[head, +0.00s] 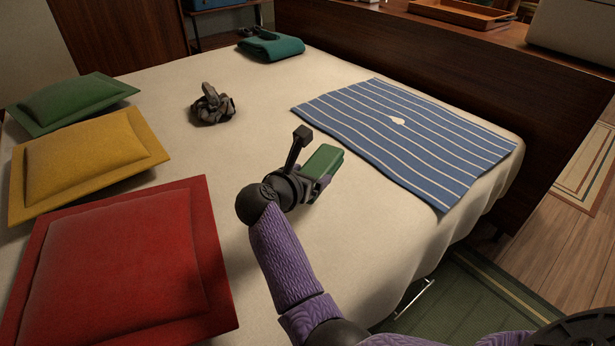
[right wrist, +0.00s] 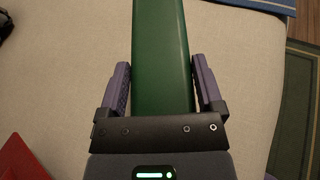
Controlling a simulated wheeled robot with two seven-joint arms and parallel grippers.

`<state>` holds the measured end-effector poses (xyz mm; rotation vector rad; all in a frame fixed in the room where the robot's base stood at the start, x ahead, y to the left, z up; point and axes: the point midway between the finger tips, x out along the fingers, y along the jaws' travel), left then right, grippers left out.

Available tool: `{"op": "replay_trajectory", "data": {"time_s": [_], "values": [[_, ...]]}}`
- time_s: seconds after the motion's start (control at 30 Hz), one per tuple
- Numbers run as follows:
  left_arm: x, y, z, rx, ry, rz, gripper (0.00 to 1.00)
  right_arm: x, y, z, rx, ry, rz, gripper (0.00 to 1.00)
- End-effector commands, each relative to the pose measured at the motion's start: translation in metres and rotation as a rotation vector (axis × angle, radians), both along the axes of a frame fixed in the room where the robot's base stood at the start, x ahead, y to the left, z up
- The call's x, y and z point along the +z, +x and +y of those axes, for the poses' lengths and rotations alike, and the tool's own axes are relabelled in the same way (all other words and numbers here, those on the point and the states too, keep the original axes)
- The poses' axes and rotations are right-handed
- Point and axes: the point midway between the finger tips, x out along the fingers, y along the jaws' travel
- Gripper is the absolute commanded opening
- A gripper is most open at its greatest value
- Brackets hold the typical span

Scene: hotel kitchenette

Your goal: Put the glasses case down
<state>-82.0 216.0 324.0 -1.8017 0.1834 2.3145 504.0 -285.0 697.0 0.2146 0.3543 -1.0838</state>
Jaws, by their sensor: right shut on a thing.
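The green glasses case (head: 323,162) is in my right gripper (head: 317,184), over the cream bed cover in the middle of the head view. In the right wrist view the case (right wrist: 160,60) lies lengthwise between the two fingers of the right gripper (right wrist: 161,85) and runs out past the top edge. The right gripper is shut on it. I cannot tell whether the case touches the bed. My left gripper is not in view.
A blue striped cloth (head: 430,150) lies right of the case. Red (head: 120,265), yellow (head: 85,165) and green (head: 70,100) cushions line the left. A crumpled grey item (head: 212,106) and a folded teal cloth (head: 271,46) lie farther back. Bare bed surrounds the case.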

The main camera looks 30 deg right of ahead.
Motion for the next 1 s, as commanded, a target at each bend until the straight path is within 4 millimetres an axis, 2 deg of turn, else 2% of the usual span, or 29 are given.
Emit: {"op": "replay_trajectory", "data": {"time_s": [0.17, 0.53, 1.0], "values": [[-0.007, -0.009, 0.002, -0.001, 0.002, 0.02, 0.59, -0.014, 0.0, -0.001, 0.001, -0.001, 0.002, 0.11], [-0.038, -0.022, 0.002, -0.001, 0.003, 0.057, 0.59, -0.066, 0.0, -0.001, 0.001, -0.002, 0.004, 0.11], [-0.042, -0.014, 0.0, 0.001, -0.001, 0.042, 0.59, -0.068, 0.0, 0.0, 0.0, 0.0, -0.001, 0.11]]}}
